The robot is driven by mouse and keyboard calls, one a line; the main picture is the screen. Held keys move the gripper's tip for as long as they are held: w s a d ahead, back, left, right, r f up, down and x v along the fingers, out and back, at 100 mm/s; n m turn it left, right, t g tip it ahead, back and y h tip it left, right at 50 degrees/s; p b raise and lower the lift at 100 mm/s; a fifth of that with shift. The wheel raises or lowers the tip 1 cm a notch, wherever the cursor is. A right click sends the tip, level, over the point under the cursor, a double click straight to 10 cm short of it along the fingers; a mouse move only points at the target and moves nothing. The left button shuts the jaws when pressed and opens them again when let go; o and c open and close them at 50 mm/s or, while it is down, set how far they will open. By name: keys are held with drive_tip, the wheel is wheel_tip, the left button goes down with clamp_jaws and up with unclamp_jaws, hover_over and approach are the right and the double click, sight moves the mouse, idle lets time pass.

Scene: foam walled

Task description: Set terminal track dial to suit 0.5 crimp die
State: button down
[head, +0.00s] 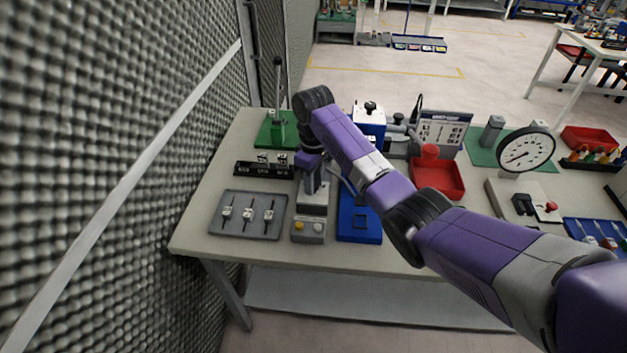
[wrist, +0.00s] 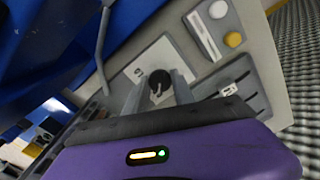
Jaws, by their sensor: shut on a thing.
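My gripper (head: 313,188) reaches down over the bench at the grey-white unit left of the blue press. In the wrist view, the fingers of my gripper (wrist: 158,92) stand on either side of a round black knob (wrist: 160,78), which looks like the track dial, and are shut on it. In the head view my arm hides the knob. A grey tray (head: 232,232) with three small tagged tools lies to the left. A black rack (head: 245,170) with white labels stands behind it.
A grey box with yellow and white buttons (head: 308,230) sits at the front, beside a blue base plate (head: 360,228). A blue press head (head: 369,121), a red bin (head: 438,178), a chart board (head: 442,130) and a round gauge (head: 525,149) stand rightward. A foam wall (head: 110,150) borders the left.

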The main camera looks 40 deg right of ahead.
idle(0.4)
drive_tip(key=c, duration=1.1)
unclamp_jaws()
drive_tip(key=shift+o, duration=0.2)
drive_tip(key=shift+r, duration=0.1)
wheel_tip(320, 180, up, 8)
drive_tip(key=shift+f+b, duration=0.2)
drive_tip(key=shift+b, duration=0.2)
